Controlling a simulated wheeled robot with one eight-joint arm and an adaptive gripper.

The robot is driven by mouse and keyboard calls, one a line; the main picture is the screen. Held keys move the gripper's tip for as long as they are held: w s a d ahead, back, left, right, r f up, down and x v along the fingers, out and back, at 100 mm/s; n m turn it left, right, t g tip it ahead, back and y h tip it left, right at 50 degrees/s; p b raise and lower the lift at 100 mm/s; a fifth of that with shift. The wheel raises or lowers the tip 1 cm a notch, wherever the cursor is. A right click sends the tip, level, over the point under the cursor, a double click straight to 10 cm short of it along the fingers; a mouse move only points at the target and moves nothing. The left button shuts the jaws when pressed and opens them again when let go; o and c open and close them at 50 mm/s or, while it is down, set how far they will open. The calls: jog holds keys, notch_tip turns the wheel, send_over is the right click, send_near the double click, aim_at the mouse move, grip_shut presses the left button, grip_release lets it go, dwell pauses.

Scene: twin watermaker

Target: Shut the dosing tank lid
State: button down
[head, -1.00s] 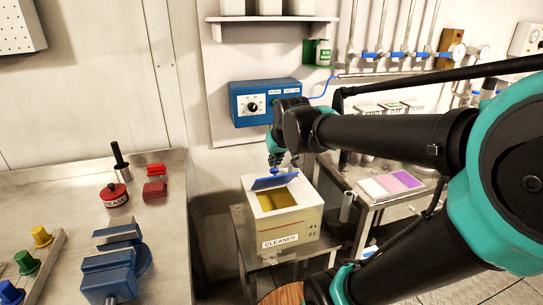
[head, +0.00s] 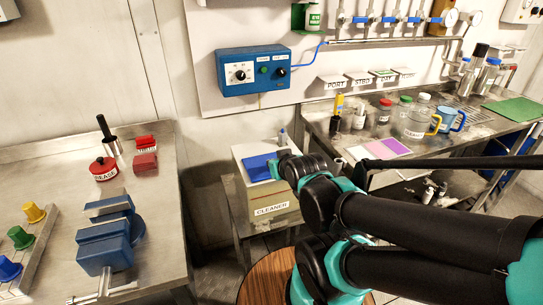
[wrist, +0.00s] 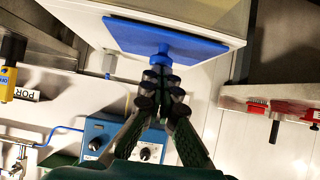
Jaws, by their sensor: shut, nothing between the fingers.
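The dosing tank (head: 272,204), a pale box labelled CLEANER, stands on a low metal stand. Its blue lid (head: 258,167) looks flat on the white top, and no opening shows. In the wrist view the lid (wrist: 150,33) lies against the tank top, with its blue knob (wrist: 172,49) towards my gripper. My gripper (wrist: 161,76) is shut and empty, its fingertips at or very near the knob; I cannot tell whether they touch. In the head view my arm hides the gripper's fingertips and the tank's right side.
A blue control box (head: 253,71) is on the wall behind the tank. A shelf at right carries jars and a blue jug (head: 451,119). A round wooden top (head: 262,280) is in front.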

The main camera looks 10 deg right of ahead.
jog(key=shift+s+f, duration=0.2)
jog(key=shift+f, duration=0.35)
dwell(0.4)
